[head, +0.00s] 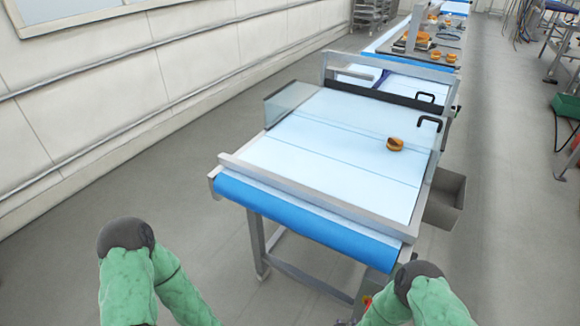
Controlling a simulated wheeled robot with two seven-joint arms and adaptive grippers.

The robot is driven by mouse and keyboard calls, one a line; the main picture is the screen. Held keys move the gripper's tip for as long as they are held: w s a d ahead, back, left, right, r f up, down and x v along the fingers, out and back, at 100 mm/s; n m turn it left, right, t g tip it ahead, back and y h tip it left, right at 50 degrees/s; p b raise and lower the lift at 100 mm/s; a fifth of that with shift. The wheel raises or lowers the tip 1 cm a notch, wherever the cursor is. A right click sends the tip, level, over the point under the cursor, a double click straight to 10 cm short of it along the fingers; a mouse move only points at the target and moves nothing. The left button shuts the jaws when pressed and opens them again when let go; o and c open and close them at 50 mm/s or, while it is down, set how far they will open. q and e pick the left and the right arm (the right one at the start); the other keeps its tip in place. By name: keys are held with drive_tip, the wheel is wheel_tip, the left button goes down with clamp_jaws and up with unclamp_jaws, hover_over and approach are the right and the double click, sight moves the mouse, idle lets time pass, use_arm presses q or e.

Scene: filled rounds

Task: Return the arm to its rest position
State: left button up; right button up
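My two green-sleeved arms show at the bottom of the head view, one at the left and one at the right. Both are bent, with dark round joints at the top. Neither gripper is visible; both are below the frame or hidden. A single round, golden-brown filled item (395,144) with a dark middle sits on the white belt (330,150) of the conveyor in front of me. It lies on the belt's right half, apart from my arms.
The conveyor has a blue front roller (300,222), a clear side guard (296,103) and black handles (429,122). A grey bin (446,200) hangs at its right side. More rounds (451,57) lie farther back. Grey floor (130,190) is open at the left.

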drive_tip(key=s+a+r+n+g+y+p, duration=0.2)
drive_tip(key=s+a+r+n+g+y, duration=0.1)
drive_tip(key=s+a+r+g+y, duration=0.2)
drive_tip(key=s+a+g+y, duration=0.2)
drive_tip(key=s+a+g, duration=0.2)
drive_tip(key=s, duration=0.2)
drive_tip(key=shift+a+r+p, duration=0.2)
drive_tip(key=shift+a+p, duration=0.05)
drive_tip(key=shift+p, duration=0.05)
idle(0.4)
